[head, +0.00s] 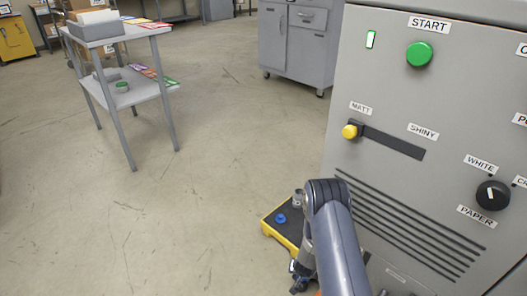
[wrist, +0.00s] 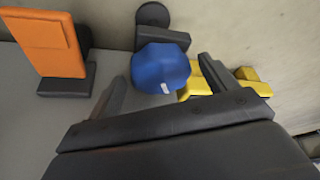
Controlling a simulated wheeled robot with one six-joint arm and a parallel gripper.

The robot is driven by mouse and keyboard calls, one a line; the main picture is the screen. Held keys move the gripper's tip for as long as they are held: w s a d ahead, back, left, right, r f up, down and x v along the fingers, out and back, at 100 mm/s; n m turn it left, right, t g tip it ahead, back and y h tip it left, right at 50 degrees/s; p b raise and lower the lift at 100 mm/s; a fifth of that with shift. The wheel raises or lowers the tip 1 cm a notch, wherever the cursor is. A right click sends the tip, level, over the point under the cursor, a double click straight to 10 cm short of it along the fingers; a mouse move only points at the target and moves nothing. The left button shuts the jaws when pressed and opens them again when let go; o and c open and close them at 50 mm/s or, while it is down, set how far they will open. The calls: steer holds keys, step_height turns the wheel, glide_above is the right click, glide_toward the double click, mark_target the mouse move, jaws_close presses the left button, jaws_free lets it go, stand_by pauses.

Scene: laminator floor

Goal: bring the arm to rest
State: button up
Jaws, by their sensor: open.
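My arm reaches down in front of the grey machine in the head view, bent at a dark joint. My gripper (wrist: 162,85) shows in the wrist view with its two dark fingers spread apart. A blue faceted object (wrist: 160,67) lies in view between and beyond the fingertips; I cannot tell how far away it is. No held object is visible between the fingers. In the head view the gripper end is low in the picture, partly hidden by the arm.
The grey machine (head: 400,90) stands close on the right, with a green START button (head: 419,54), a yellow slider knob (head: 350,131) and a black dial (head: 492,194). A grey shelf table (head: 105,33) stands back left. Open floor (head: 120,220) lies left of the arm.

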steer(key=p+v, duration=0.3)
steer(key=v, duration=0.7)
steer(key=shift+r, duration=0.25)
steer(key=shift+s, duration=0.1)
